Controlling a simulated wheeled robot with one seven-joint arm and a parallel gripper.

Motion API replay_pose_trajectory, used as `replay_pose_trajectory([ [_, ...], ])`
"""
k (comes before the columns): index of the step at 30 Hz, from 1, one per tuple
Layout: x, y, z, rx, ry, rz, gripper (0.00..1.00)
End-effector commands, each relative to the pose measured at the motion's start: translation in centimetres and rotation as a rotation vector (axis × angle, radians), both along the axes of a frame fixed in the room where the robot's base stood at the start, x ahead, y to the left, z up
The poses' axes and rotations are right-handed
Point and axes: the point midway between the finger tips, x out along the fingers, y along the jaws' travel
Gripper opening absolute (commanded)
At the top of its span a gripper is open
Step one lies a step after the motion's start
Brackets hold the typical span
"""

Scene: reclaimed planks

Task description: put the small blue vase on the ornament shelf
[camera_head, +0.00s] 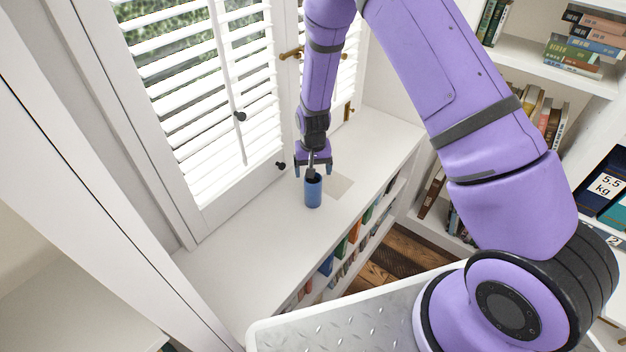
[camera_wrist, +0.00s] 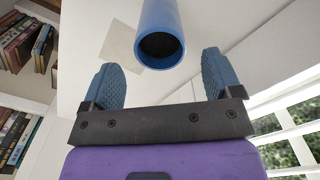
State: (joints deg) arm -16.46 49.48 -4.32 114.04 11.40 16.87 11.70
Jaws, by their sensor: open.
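The small blue vase (camera_head: 313,192), a plain cylinder with a dark opening at the top, stands upright on the white ledge (camera_head: 238,268) below the window. My gripper (camera_head: 312,170) is just above and behind the vase in the head view. In the wrist view my gripper (camera_wrist: 166,80) is open, with a blue pad on each side. The blue vase (camera_wrist: 160,32) shows between and beyond the pads, its round mouth facing the camera, apart from both of them. I cannot tell which surface is the ornament shelf.
A pale square patch (camera_head: 340,185) lies on the ledge beside the vase. Louvred shutters (camera_head: 205,85) with knobs stand close behind. Books fill the shelves below the ledge and the bookcase (camera_head: 545,70) at right. The ledge's near left part is clear.

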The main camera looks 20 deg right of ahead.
Motion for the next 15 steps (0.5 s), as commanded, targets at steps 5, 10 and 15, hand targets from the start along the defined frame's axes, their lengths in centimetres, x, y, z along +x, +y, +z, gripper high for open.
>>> replay_pose_trajectory([
  [5, 0.0, 0.0, 3.0, 0.0, -0.002, 0.001, 0.84],
  [10, 0.0, 0.0, 4.6, 0.0, -0.001, 0.0, 0.84],
  [15, 0.0, 0.0, 5.0, 0.0, 0.0, -0.001, 0.84],
])
